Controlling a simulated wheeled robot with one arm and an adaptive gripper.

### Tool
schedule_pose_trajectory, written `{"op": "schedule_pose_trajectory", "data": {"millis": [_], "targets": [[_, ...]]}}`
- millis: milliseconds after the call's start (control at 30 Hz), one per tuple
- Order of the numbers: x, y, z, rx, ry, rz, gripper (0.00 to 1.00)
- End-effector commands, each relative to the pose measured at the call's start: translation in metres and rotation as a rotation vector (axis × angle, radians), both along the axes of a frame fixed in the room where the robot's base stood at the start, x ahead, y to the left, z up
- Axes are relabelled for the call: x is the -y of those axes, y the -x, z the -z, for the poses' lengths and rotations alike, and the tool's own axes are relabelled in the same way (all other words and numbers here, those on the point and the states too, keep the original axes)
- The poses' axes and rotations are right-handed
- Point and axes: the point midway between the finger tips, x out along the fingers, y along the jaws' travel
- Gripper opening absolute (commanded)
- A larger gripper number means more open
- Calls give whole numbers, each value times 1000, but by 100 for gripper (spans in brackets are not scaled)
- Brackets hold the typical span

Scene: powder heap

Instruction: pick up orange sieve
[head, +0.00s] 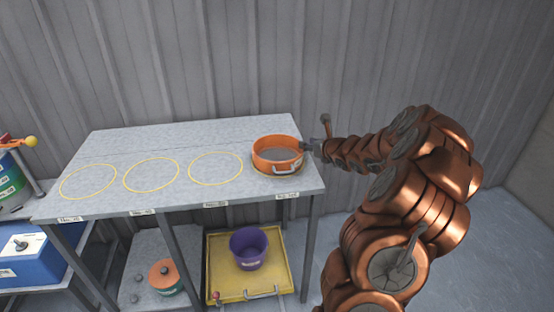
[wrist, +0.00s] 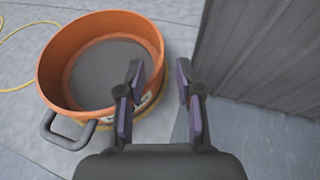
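The orange sieve (head: 278,155) sits upright at the right end of the grey table, over a yellow ring mark. It is a round orange pan with a grey mesh floor and a metal loop handle on its near side. In the wrist view the sieve (wrist: 100,62) fills the left half, its handle (wrist: 68,130) at lower left. My gripper (head: 318,148) is at the sieve's right side. In the wrist view my gripper (wrist: 160,82) is open, with the left finger over or inside the rim and the right finger outside it. Whether either finger touches the wall cannot be told.
The grey table (head: 120,150) has several empty yellow rings left of the sieve. Below are a purple bucket (head: 248,248) on a yellow tray (head: 222,290) and an orange-lidded pot (head: 166,277). A blue box (head: 30,262) stands at left. A corrugated wall (head: 200,60) rises behind.

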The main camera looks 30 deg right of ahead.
Motion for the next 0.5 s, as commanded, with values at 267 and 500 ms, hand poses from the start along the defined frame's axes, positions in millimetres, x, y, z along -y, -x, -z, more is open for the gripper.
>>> {"op": "schedule_pose_trajectory", "data": {"millis": [267,500], "targets": [[0,-20,6,1,3,-4,35],[2,-37,15,-2,5,-4,35]]}}
